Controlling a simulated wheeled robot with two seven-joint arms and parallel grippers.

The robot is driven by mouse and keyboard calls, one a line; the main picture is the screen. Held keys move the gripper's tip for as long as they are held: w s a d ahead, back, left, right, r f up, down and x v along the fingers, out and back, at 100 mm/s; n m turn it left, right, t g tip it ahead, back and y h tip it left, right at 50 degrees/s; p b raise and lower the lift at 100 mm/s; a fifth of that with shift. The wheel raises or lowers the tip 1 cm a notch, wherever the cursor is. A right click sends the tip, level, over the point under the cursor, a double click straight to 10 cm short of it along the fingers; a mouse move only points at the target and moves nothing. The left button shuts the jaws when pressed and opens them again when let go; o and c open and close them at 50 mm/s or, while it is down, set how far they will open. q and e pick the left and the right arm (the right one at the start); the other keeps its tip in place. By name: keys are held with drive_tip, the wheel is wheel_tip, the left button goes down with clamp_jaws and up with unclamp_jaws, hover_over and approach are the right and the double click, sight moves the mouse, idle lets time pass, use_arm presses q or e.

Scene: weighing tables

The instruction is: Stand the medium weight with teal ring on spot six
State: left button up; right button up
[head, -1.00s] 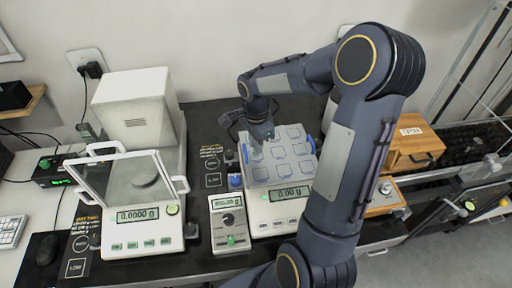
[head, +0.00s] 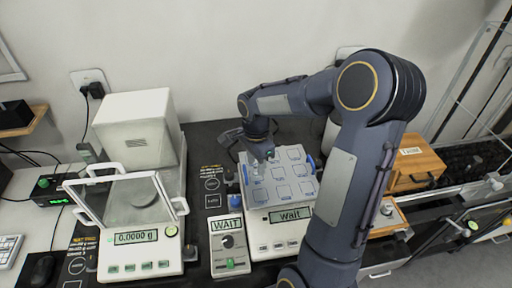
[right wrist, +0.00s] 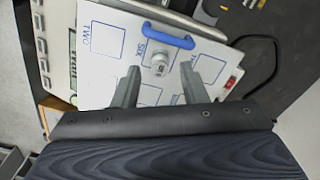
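A small metal weight (right wrist: 158,63) stands upright on the white plate (right wrist: 120,75) of the balance, at the square beside the word SIX. I cannot make out the ring's colour. My right gripper (right wrist: 159,68) is open, with one finger on either side of the weight in the picture and a gap to each. In the head view my right gripper (head: 262,158) is low over the plate's back left part, and the weight is hard to tell there. My left gripper is not in view.
The balance display (head: 289,214) and the grey control box (head: 229,245) both read "wait". A blue handle (right wrist: 168,36) rises at the plate edge close to the weight. A glass-shielded balance (head: 140,235) stands left. A wooden box (head: 415,168) is at the right.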

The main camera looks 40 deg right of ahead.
sight(256, 168)
wheel_tip(256, 168, up, 10)
drive_tip(key=s+a+f+n+t+y, duration=0.1)
drive_tip(key=s+a+n+t+y, duration=0.2)
drive_tip(key=s+a+n, duration=1.1)
drive_tip(key=s+n+t, duration=0.2)
drive_tip(key=s+n, duration=0.1)
drive_tip(key=s, duration=0.1)
drive_tip(key=shift+t+y, duration=0.3)
drive_tip(key=shift+y, duration=0.1)
drive_tip(key=shift+a+f, duration=0.1)
